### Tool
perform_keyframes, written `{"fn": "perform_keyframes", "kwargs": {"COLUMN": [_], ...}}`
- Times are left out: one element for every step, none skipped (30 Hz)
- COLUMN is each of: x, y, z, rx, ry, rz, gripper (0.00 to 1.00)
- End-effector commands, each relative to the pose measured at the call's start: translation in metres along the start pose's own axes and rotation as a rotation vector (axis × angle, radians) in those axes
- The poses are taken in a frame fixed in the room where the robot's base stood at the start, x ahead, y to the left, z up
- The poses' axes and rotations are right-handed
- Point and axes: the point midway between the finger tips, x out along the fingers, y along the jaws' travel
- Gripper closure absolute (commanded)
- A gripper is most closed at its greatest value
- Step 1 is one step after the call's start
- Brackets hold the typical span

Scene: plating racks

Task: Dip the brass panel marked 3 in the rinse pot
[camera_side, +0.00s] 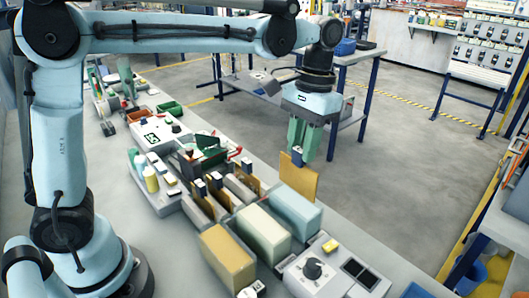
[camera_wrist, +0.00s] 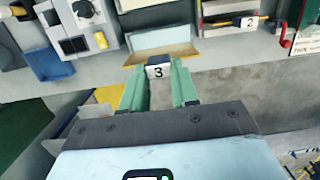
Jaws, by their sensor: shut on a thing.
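My gripper (camera_side: 299,150) is shut on the dark handle block of a brass panel (camera_side: 300,180), which hangs below the fingers. In the wrist view the handle block (camera_wrist: 158,71) shows a 3 between the green fingertips (camera_wrist: 159,78), with the panel (camera_wrist: 175,51) beyond it. Three box-shaped pots stand in a row on the bench: a tan one (camera_side: 227,258), a cream one (camera_side: 263,233) and a light blue one (camera_side: 294,211). I cannot read which is the rinse pot. The panel appears just behind the blue pot, outside it; its height over the bench is unclear.
A rack (camera_side: 232,190) with other panels stands left of the pots; a handle marked 2 (camera_wrist: 249,22) shows in the wrist view. A control box with a knob (camera_side: 313,268) and a yellow block (camera_side: 330,246) are at the bench's near end. Open floor lies to the right.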

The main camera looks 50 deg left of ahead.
Motion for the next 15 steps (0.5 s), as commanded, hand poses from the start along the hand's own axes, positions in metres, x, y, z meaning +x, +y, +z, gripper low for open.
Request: {"fn": "perform_keyframes", "kwargs": {"x": [0.002, 0.004, 0.005, 0.006, 0.007, 0.009, 0.01, 0.012, 0.013, 0.014, 0.015, 0.017, 0.018, 0.02, 0.021], "y": [0.0, 0.0, 0.0, 0.0, 0.0, 0.0, 0.0, 0.0, 0.0, 0.0, 0.0, 0.0, 0.0, 0.0, 0.0], "z": [0.0, -0.001, -0.001, -0.001, -0.001, -0.001, -0.001, -0.001, -0.002, -0.002, -0.002, -0.002, -0.003, -0.003, -0.003], "rx": [0.0, 0.0, 0.0, 0.0, 0.0, 0.0, 0.0, 0.0, 0.0, 0.0, 0.0, 0.0, 0.0, 0.0, 0.0], "ry": [0.0, 0.0, 0.0, 0.0, 0.0, 0.0, 0.0, 0.0, 0.0, 0.0, 0.0, 0.0, 0.0, 0.0, 0.0], "rz": [0.0, 0.0, 0.0, 0.0, 0.0, 0.0, 0.0, 0.0, 0.0, 0.0, 0.0, 0.0, 0.0, 0.0, 0.0], "gripper": [1.0, 1.0, 1.0, 1.0, 1.0, 1.0, 1.0, 1.0, 1.0, 1.0, 1.0, 1.0, 1.0, 1.0, 1.0]}}
